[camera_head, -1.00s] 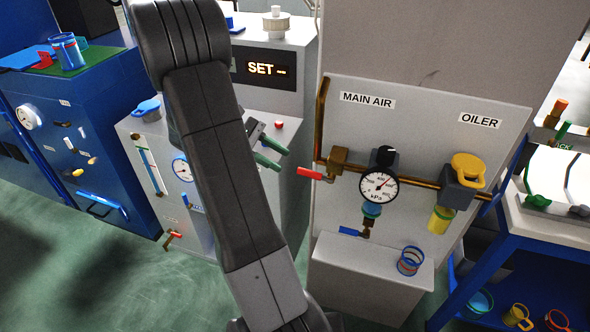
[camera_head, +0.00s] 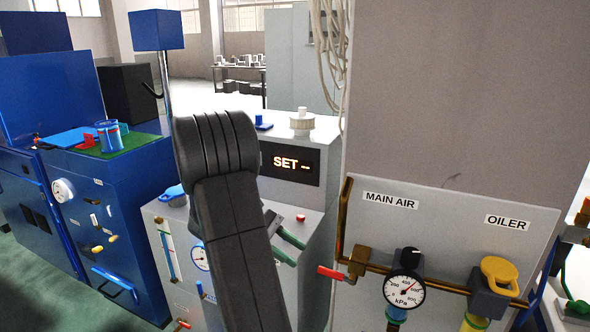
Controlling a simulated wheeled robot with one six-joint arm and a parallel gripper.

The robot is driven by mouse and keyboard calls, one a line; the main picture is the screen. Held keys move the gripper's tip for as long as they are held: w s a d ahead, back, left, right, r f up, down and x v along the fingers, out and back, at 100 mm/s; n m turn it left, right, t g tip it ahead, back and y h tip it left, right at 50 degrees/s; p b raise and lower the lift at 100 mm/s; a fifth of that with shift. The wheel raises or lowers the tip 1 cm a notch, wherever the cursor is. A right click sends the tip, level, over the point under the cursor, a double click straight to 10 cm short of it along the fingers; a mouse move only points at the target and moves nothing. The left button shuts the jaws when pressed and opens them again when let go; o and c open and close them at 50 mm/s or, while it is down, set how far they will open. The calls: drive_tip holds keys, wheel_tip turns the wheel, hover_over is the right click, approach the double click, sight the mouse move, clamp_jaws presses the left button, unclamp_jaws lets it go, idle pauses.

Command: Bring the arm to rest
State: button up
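My arm (camera_head: 235,235) rises from the bottom of the picture as dark grey links, bent at a ribbed elbow near the middle. My gripper (camera_head: 298,254) shows just right of the arm, with two green fingers pointing right and down. The fingers are apart with nothing seen between them, so it is open. The arm hides the wrist and part of the gripper. The gripper appears in front of the grey cabinet with the lit SET display (camera_head: 291,163); its distance from the cabinet is hard to tell.
To the right stands a panel with the MAIN AIR sign (camera_head: 391,200), a gauge (camera_head: 404,290), a red-handled valve (camera_head: 331,273) and a yellow-topped oiler (camera_head: 499,275). At the left is a blue cabinet (camera_head: 125,215) with a blue mug (camera_head: 108,137) on its green top.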

sight(328, 274)
drive_tip(key=p+x, duration=0.1)
drive_tip(key=x, duration=0.9)
drive_tip(key=shift+d+f, duration=0.15)
drive_tip(key=shift+d, duration=0.25)
